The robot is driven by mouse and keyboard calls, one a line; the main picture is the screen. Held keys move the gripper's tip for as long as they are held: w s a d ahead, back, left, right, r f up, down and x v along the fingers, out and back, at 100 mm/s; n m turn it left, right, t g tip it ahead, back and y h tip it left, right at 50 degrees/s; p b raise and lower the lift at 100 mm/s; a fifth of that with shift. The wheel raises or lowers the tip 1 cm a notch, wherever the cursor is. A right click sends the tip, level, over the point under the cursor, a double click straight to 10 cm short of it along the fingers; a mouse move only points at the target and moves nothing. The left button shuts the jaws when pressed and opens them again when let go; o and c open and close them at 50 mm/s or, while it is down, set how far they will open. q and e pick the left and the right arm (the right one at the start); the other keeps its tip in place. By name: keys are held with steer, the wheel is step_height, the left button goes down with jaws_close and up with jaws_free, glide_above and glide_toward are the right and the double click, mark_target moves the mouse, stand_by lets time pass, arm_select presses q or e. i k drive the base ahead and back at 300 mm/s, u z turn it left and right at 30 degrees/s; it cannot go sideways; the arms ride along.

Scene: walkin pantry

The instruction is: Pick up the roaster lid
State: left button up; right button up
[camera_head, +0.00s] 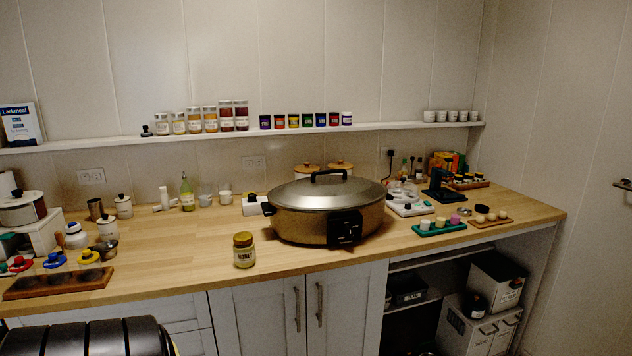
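The roaster lid (300,191) is a domed metal cover with a black handle (328,174) on top. It sits on the roaster (300,226), a large oval metal pot with a black control panel (345,227) on its front. The roaster stands on the wooden counter, a little right of the middle of the view. Neither of my grippers shows in the head view.
A honey jar (244,252) stands at the counter's front edge, left of the roaster. A green tray with small cups (439,227) and a black scale-like stand (440,186) are to its right. A shelf (100,143) with jars runs above.

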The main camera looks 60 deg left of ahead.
mark_target(323, 191)
steer(key=u, duration=0.9)
steer(key=i, duration=1.2)
steer(key=u, duration=1.25)
